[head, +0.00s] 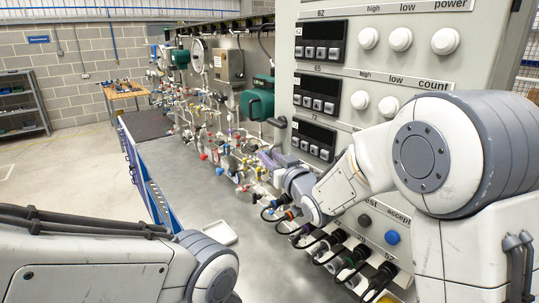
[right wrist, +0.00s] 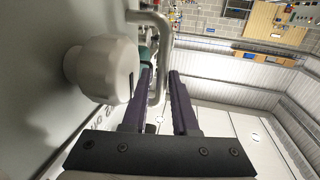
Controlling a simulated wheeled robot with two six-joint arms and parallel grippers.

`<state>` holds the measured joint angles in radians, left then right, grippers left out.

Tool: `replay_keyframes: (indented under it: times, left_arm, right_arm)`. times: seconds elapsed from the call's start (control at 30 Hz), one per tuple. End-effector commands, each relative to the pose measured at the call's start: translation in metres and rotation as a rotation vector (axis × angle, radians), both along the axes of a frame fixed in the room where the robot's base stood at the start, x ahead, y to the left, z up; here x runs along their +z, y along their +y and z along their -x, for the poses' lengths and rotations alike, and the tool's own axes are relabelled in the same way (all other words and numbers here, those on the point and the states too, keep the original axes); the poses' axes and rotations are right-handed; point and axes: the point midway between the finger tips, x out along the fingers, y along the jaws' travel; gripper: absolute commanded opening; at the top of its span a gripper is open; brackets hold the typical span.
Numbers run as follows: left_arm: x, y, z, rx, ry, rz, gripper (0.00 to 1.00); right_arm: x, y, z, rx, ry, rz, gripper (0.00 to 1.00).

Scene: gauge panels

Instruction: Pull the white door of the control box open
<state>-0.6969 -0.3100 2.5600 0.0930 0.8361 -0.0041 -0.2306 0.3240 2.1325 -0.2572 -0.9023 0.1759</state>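In the right wrist view, a bent metal bar handle (right wrist: 163,45) stands out from a pale flat panel face (right wrist: 35,60). I cannot tell for sure whether this face is the white door. The two dark purple fingers of my right gripper (right wrist: 162,78) lie on either side of the bar, with a gap showing, so it looks open around it. In the head view my right gripper (head: 270,160) is beside the left edge of the large pale control panel (head: 345,85); the handle is not clear there. My left gripper is out of view.
A white round knob (right wrist: 103,68) is close left of the fingers in the wrist view. Black cables (head: 335,245) hang below the panel. Pipes and valves (head: 205,125) line the wall behind. The grey bench top (head: 185,180) is mostly clear.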

Motion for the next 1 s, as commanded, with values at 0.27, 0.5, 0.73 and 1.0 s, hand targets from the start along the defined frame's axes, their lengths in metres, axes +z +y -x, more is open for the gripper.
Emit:
replay_keyframes:
  times: [0.27, 0.5, 0.73, 1.0]
  left_arm:
    - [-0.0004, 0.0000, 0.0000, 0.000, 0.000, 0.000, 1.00]
    - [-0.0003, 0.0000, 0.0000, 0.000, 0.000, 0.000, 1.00]
    - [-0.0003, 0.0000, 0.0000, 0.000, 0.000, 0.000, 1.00]
    - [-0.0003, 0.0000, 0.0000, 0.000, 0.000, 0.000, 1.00]
  right_arm:
    - [-0.0002, 0.0005, 0.0002, 0.001, 0.000, 0.000, 0.00]
    - [-0.0001, 0.0004, 0.0003, 0.001, 0.000, 0.000, 0.00]
    - [0.0000, 0.0002, 0.0003, 0.000, 0.000, 0.000, 0.00]
    - [0.0000, -0.0003, 0.0003, 0.000, 0.000, 0.000, 0.00]
